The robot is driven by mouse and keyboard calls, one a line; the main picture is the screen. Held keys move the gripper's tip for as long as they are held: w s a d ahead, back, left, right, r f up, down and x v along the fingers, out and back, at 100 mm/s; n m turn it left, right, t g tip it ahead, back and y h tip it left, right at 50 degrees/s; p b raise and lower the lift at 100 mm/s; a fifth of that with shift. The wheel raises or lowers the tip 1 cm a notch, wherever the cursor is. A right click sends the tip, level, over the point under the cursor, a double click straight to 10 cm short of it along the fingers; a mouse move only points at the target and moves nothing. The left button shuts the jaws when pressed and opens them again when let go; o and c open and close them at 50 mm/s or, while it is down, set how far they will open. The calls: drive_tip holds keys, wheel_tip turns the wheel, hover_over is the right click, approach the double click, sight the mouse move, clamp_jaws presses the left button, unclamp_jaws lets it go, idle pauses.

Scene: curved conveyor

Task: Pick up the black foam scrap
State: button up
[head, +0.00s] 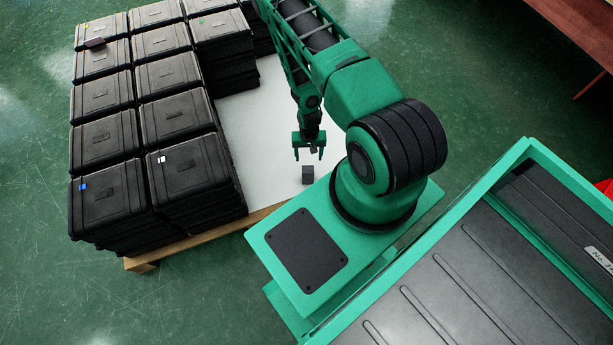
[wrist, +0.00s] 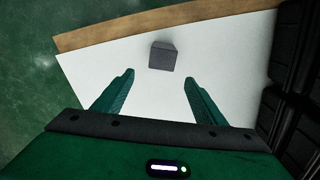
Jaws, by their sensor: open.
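The black foam scrap (head: 308,174) is a small dark block lying on the white sheet of the pallet, close to its front edge. In the wrist view the scrap (wrist: 163,56) sits beyond the fingertips, roughly centred between them but apart from both. My gripper (head: 309,155) points down over the white sheet, just behind the scrap in the head view. In the wrist view its two green fingers (wrist: 158,76) are spread wide with nothing between them.
Stacks of black cases (head: 176,120) fill the left and back of the pallet; cases also stand at the right edge of the wrist view (wrist: 294,90). The white sheet (head: 262,120) around the scrap is bare. My green base stands close to the pallet's front edge.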

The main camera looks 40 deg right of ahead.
sight(309, 169)
drive_tip(key=f, duration=0.2)
drive_tip(key=s+f, duration=0.1)
drive_tip(key=f, duration=0.3)
drive_tip(key=shift+s+a+f, duration=0.25)
drive_tip(key=shift+a+f, duration=0.15)
drive_tip(key=shift+w+a+f, duration=0.1)
drive_tip(key=shift+w+f, duration=0.05)
drive_tip(key=shift+f, duration=1.5)
drive_tip(key=shift+w+a+f, duration=0.1)
drive_tip(key=shift+w+f, duration=0.05)
drive_tip(key=shift+f, duration=1.5)
drive_tip(key=c, duration=1.1)
